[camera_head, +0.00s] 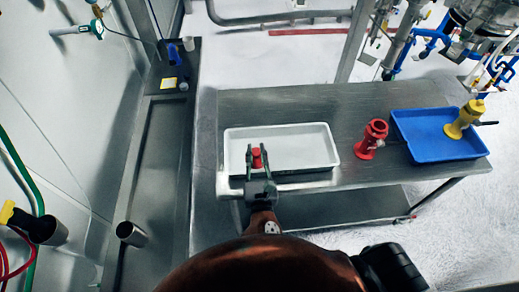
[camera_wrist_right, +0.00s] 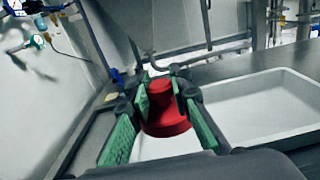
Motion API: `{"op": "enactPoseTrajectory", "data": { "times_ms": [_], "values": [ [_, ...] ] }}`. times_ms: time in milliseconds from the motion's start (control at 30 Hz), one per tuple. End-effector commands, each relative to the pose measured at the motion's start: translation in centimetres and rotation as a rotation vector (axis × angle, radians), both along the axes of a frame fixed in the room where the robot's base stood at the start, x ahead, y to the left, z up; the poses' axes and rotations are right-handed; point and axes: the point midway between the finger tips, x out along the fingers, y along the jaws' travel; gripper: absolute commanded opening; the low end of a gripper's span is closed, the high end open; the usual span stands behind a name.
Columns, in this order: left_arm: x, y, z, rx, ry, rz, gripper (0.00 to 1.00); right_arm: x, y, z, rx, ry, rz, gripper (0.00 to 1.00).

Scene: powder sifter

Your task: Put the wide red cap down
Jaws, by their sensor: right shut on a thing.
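The wide red cap (camera_head: 257,157) is between the fingers of my right gripper (camera_head: 257,166), at the left part of the white tray (camera_head: 320,170). In the right wrist view the red cap (camera_wrist_right: 166,122) has a narrow top and a wider base, and looks upright. The green-padded fingers of my right gripper (camera_wrist_right: 160,98) are on either side of its narrow part and shut on it. The white tray (camera_wrist_right: 265,105) lies below and to the right there. Whether the cap's base touches the tray floor I cannot tell. My left gripper is not in view.
A red fitting (camera_head: 372,140) stands on the steel table (camera_head: 290,100) right of the white tray. A blue tray (camera_head: 425,150) with a yellow valve-like part (camera_head: 463,120) is farther right. The rest of the white tray is empty. A steel counter (camera_head: 150,170) runs along the left.

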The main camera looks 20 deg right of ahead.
Motion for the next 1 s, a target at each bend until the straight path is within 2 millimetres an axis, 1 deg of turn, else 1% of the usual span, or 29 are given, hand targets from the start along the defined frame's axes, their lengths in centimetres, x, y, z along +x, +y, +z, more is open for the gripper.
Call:
{"op": "enactPoseTrajectory", "data": {
  "times_ms": [33,200,267,300,400,533,767,833,900,1000],
  "values": [
    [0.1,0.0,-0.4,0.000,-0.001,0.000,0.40,1.3,0.0,-0.6,-0.002,-0.003,0.001,0.02],
    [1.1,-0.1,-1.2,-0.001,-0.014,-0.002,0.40,5.4,-0.1,-2.5,0.000,-0.001,0.004,0.02],
    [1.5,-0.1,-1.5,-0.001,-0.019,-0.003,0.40,6.8,-0.1,-3.1,-0.001,-0.001,0.004,0.02],
    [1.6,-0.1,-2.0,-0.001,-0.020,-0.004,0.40,7.5,-0.1,-4.2,-0.003,0.002,0.003,0.02],
    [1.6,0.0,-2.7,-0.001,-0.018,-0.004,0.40,8.9,-0.2,-6.1,-0.001,0.002,0.005,0.02],
    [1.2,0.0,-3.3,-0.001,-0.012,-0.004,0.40,10.2,-0.1,-7.4,-0.001,0.001,0.007,0.02],
    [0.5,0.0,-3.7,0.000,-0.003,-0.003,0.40,11.1,-0.2,-8.4,0.000,-0.001,0.006,0.02],
    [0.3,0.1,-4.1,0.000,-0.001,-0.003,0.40,11.7,-0.3,-9.2,-0.002,0.002,0.006,0.02],
    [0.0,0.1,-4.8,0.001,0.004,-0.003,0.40,11.5,-0.3,-10.6,-0.001,0.003,0.006,0.02],
    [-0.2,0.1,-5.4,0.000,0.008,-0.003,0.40,11.5,-0.2,-11.9,-0.001,0.003,0.007,0.02]
  ]
}}
